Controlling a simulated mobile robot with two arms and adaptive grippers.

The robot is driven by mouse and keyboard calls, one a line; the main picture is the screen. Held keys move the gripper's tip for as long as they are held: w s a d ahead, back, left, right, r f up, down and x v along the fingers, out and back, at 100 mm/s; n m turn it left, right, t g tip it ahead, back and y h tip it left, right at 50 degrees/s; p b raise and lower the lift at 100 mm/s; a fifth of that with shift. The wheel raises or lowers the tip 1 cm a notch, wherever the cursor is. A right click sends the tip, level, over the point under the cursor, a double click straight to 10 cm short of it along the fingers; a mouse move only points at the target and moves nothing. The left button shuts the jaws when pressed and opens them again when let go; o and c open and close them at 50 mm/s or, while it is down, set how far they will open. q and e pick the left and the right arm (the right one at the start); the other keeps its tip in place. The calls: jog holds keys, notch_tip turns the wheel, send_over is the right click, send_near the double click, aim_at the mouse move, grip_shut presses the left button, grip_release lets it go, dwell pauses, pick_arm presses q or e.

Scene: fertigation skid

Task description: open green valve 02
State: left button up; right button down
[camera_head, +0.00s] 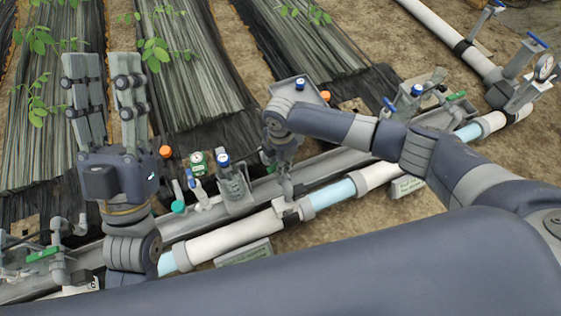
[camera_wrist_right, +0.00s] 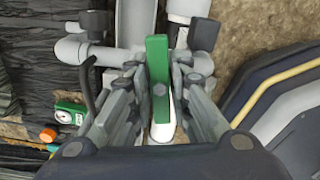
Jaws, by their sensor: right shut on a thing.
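A green valve handle (camera_wrist_right: 158,75) stands lengthwise between the fingers of my right gripper (camera_wrist_right: 158,85) in the right wrist view, with a pale grey-white part below it. The fingers lie close on both sides of the handle and hold it. In the head view my right gripper (camera_head: 281,152) points down at the pipe line, and my own arm hides most of the handle. I cannot read a number for this valve. My left gripper (camera_head: 104,78) is raised at the left, its two fingers apart and empty.
A white pipe (camera_head: 236,236) with clear blue sections runs across the skid. Other green handles sit at the right (camera_head: 456,96) and left (camera_head: 43,254). Planted rows lie behind.

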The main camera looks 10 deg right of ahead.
jog(key=n, duration=0.3)
jog(key=shift+n, duration=2.7)
jog(key=n, duration=0.5)
jog(key=shift+n, duration=1.4)
pick_arm(q)
jog(key=shift+w+d+f+g, duration=0.15)
jog(key=shift+w+g, duration=0.15)
pick_arm(e)
jog(key=shift+n, duration=0.4)
jog(key=c, duration=1.5)
grip_release()
jog(key=shift+o, duration=0.4)
